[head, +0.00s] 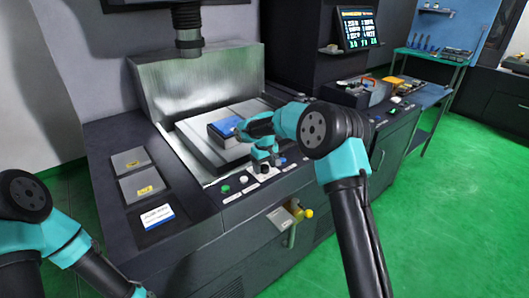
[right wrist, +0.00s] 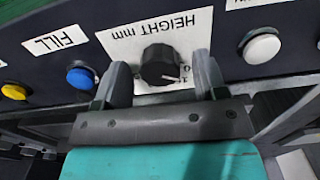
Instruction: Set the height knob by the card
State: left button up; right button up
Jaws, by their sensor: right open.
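The height knob (right wrist: 160,65) is a black round knob on a white plate lettered "HEIGHT mm", upside down in the right wrist view. Its white pointer mark shows on the lower right edge; the scale figures are partly hidden. My right gripper (right wrist: 160,76) is open, one finger on each side of the knob, with a gap showing at each side. In the head view the right gripper (head: 264,154) is over the front control panel. A white and blue card (head: 157,216) lies on the dark ledge at left; its writing is too small to read. My left arm shows at bottom left, its gripper out of frame.
A blue button (right wrist: 80,77), a yellow button (right wrist: 14,91) and a white button (right wrist: 262,47) sit beside the knob. A yellow-knobbed lever (head: 308,213) sticks out of the front.

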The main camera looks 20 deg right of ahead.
aim_at(265, 166)
notch_tip(265, 166, up, 17)
dwell(0.5)
jog(key=shift+d, duration=0.1)
